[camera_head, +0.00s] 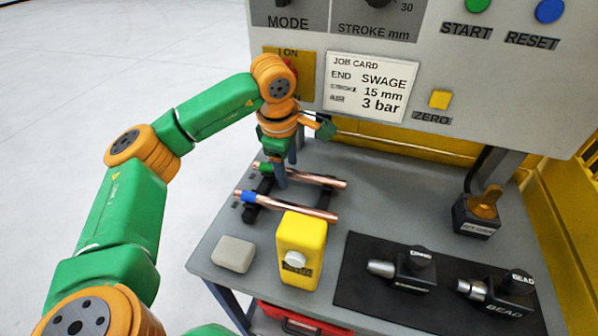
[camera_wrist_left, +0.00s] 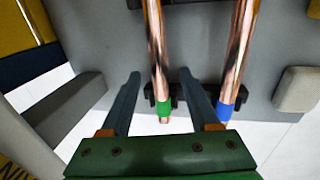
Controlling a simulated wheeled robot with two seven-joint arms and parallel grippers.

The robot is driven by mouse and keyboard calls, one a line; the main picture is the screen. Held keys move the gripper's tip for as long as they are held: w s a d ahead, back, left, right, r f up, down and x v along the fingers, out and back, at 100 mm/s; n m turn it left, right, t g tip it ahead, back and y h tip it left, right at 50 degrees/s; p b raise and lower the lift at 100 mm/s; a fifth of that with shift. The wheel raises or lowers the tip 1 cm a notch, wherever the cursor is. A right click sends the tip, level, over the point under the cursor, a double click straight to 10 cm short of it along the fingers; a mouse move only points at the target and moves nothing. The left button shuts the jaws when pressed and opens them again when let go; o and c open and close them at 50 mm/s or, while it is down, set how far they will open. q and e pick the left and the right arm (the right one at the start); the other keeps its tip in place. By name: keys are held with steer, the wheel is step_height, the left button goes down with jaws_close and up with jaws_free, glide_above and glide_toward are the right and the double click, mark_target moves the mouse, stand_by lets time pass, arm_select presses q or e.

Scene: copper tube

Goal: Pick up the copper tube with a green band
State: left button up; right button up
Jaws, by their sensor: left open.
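The copper tube with a green band (camera_head: 318,180) lies on black rests on the grey bench, its banded end toward the left edge. My left gripper (camera_head: 286,173) points down over it near the green band, one finger on each side in the picture. In the left wrist view the tube (camera_wrist_left: 157,45) runs between the spread fingers of the gripper (camera_wrist_left: 159,76), with a gap on both sides. The gripper is open and holds nothing. Whether the fingertips reach below the tube's top is hard to tell. My right gripper does not show.
A copper tube with a blue band (camera_head: 295,208) lies parallel, close in front; it also shows in the left wrist view (camera_wrist_left: 238,50). A yellow block (camera_head: 303,245), a grey block (camera_head: 233,253) and a black mat (camera_head: 345,285) with tools are nearer. A control panel (camera_head: 450,75) stands behind.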

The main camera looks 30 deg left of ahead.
arm_select(q)
jaws_close()
stand_by(0.3)
